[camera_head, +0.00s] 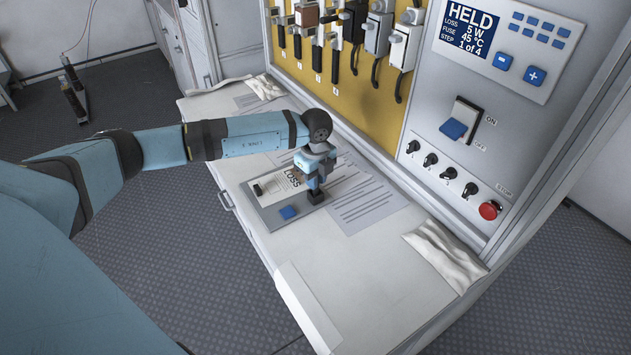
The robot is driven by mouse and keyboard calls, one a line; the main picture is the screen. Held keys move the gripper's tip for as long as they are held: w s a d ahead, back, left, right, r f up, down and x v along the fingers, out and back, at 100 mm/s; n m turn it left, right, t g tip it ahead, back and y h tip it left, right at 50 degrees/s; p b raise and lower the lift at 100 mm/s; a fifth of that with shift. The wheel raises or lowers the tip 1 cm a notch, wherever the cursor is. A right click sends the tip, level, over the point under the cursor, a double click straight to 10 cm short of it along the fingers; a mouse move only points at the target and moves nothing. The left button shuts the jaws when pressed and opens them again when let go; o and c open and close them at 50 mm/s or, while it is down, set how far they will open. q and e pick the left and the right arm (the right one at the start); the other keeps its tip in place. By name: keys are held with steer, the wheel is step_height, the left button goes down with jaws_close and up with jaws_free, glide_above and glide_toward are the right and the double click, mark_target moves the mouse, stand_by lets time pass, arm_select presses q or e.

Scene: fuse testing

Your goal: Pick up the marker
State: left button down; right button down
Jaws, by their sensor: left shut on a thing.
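My left gripper (316,196) points down over the right end of a grey board (270,217) on the workbench. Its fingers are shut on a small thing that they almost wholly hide. It is probably the marker, but its shape and colour do not show clearly. The board bears a sheet printed "LOSS" (291,178), a blue square (289,212) and a small white-and-black piece (258,188). My right gripper is not in view.
Printed sheets (365,203) lie beside the board on the white workbench (335,265). Crumpled white cloths lie at its back left (264,87) and right (445,254). Behind stands a control panel (455,80) with a display reading "HELD", a switch (460,120), knobs and a red stop button (490,210).

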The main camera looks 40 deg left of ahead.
arm_select(q)
step_height(320, 180, up, 19)
stand_by(0.4)
steer(key=shift+f, duration=0.1)
